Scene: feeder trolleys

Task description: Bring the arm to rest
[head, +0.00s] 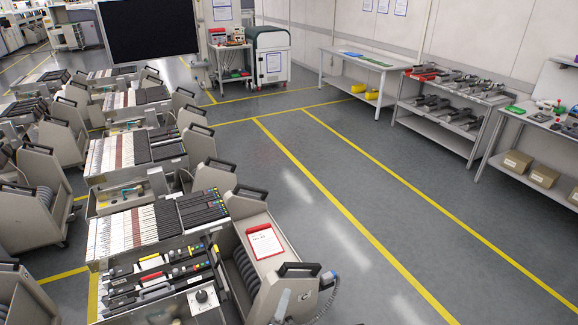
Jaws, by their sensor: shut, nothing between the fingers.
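My gripper and arm do not show clearly anywhere in the head view, so the gripper's place cannot be told. The nearest feeder trolley (262,216) stands at the lower middle, with rows of white and black feeders on its left side. A red-topped clipboard (265,243) lies on its sloped panel. A grey cable with a blue-grey plug (328,279) hangs by its front handle.
More feeder trolleys (40,185) stand at the left. A large black screen (148,31) stands at the top. Workbenches (340,60) and a shelf with tools (440,135) line the right wall. The yellow-lined grey floor (340,200) between is clear.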

